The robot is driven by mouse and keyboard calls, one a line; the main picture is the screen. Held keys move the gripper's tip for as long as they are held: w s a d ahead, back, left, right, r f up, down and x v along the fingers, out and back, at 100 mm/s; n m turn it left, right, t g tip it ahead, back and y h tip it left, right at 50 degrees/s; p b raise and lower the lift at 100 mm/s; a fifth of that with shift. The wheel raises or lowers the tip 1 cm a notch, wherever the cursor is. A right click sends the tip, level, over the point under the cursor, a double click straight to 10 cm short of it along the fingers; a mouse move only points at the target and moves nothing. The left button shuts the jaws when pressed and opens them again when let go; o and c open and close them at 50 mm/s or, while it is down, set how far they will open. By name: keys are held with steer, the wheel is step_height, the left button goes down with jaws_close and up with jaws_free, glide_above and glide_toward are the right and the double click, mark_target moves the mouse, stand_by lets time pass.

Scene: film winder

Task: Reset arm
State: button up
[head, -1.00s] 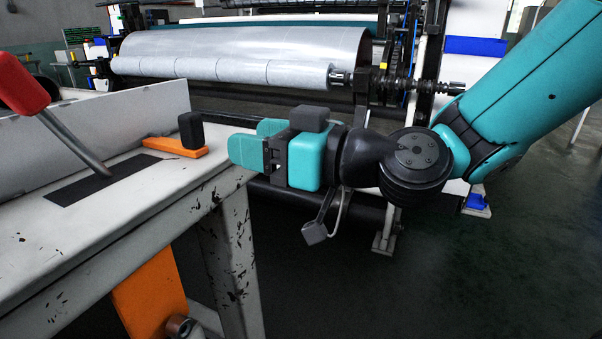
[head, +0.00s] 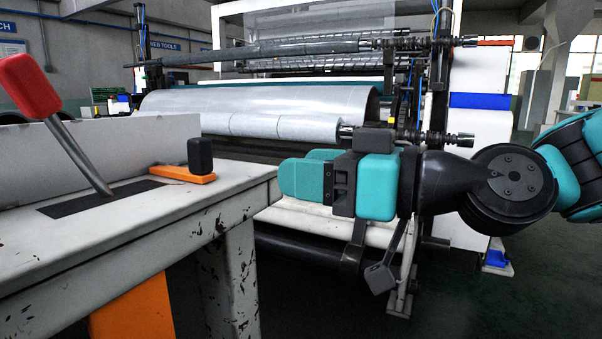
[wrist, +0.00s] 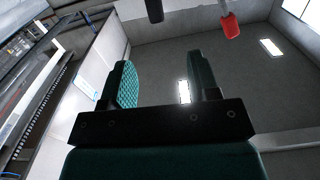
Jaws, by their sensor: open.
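My gripper (head: 308,177) is at the end of my teal and black arm, level in the head view and pointing left. It hangs in front of the film winder, just right of the workbench corner, and looks apart from the bench. In the wrist view its two fingers (wrist: 163,85) stand apart with nothing between them. The wrist view shows grey ceiling behind the fingers.
The workbench (head: 130,235) at left carries a red-handled lever (head: 60,115) and a black knob (head: 200,156) on an orange base (head: 180,174). The film winder (head: 240,125) with its large roll fills the background. Open floor lies at lower right.

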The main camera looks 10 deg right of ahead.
steer(key=s+f+g+h, duration=0.5)
steer(key=s+f+g, duration=0.15)
steer(key=f, duration=0.45)
steer(key=s+d+f+m+g+h+p, duration=0.1)
steer(key=s+d+f+m+g+h, duration=0.25)
steer(key=s+d+h, duration=0.2)
step_height(320, 180, up, 25)
steer(key=p, duration=2.6)
steer(key=shift+g, duration=0.4)
steer(key=shift+d+n+y, duration=0.1)
steer(key=shift+n+y, duration=0.15)
